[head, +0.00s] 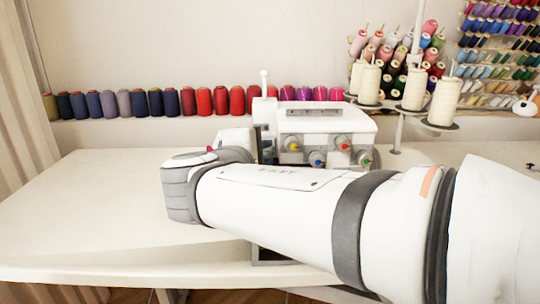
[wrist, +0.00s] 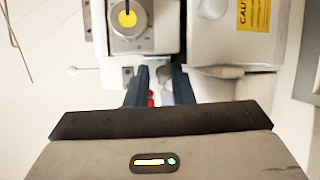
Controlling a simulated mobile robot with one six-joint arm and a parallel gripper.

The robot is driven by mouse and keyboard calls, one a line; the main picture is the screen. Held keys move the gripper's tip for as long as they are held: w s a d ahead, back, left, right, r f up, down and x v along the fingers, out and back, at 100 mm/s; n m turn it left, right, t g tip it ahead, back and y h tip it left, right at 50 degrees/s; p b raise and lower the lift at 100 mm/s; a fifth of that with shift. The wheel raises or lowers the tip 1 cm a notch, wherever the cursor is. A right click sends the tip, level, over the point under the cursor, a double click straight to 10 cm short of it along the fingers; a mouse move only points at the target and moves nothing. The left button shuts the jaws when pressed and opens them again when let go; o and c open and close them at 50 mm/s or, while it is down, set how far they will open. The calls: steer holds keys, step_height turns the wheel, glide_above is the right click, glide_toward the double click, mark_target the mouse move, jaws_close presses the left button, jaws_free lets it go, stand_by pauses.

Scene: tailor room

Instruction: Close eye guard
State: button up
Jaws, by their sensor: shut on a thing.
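The white serger sewing machine (head: 325,122) stands on the table behind my arm in the head view. In the wrist view its body (wrist: 232,50) is seen close up, with a round dial with a yellow centre (wrist: 128,19) at the upper left. My gripper (wrist: 160,82) reaches to the machine's front, its two dark fingers a little apart and shut on a small greyish piece, which looks like the eye guard (wrist: 165,76). A bit of red shows by the left finger. The fingers mostly hide the guard, so its angle cannot be told. In the head view my arm hides the gripper.
A yellow caution label (wrist: 254,14) is on the machine at the upper right. Cream thread cones (head: 413,90) stand on a rack at the machine's right. A row of spools (head: 170,102) lines the wall. The table's left part (head: 85,195) is clear.

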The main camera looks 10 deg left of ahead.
steer(key=shift+f, duration=0.35)
jaws_close()
